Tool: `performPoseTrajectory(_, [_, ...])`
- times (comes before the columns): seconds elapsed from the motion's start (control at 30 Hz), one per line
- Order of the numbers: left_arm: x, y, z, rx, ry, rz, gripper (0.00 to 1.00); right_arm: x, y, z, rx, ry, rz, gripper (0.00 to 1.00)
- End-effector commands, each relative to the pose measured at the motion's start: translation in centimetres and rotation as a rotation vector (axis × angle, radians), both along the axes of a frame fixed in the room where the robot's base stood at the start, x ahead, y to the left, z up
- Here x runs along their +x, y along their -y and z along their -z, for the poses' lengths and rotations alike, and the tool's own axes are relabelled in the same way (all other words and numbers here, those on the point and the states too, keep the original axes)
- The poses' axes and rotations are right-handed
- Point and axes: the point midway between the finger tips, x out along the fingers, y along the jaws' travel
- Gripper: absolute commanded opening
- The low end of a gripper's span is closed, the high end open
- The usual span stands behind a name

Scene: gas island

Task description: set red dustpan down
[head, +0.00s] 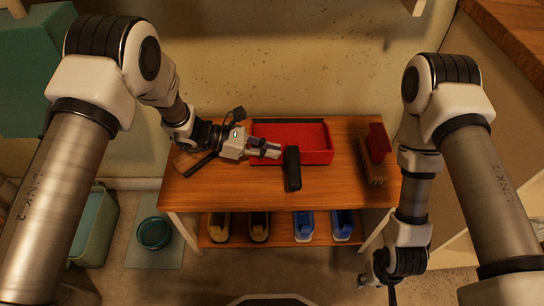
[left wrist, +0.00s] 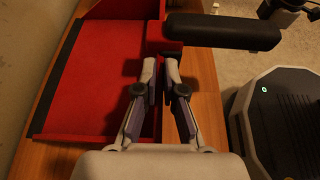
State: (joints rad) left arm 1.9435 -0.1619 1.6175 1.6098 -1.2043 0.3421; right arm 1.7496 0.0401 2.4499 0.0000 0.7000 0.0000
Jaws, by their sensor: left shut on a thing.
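The red dustpan (head: 310,135) is at the back middle of the wooden table (head: 225,190), its black handle (head: 293,168) pointing toward me. In the left wrist view its red tray (left wrist: 85,75) fills the left and the handle (left wrist: 222,32) runs to the right. My left gripper (head: 275,150) reaches in from the left and is shut on the dustpan's near wall beside the handle; its fingertips show in the left wrist view (left wrist: 160,65). Whether the pan's underside touches the table is hidden. My right gripper (head: 380,278) hangs low, right of the table; its jaws are unclear.
A red-topped brush (head: 378,145) stands at the table's right end. A dark-edged brown item (head: 195,163) lies at the left, under my left wrist. Yellow and blue shoe-like items (head: 304,226) sit on the lower shelf. The table's front strip is clear.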

Motion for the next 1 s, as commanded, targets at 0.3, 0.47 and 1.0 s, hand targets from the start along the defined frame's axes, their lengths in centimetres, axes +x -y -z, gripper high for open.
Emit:
performPoseTrajectory(0.3, [1.4,0.4,3.5,-0.001,-0.002,0.000,0.00,0.0,0.0,2.0,0.000,0.000,0.000,0.40])
performPoseTrajectory(0.47, [1.4,0.4,3.6,-0.001,0.000,0.000,0.00,0.0,0.0,1.8,0.000,0.000,0.000,0.40])
performPoseTrajectory(1.0, [1.3,0.4,3.7,0.000,-0.001,0.000,0.33,0.0,0.0,1.8,0.000,0.000,0.000,0.40])
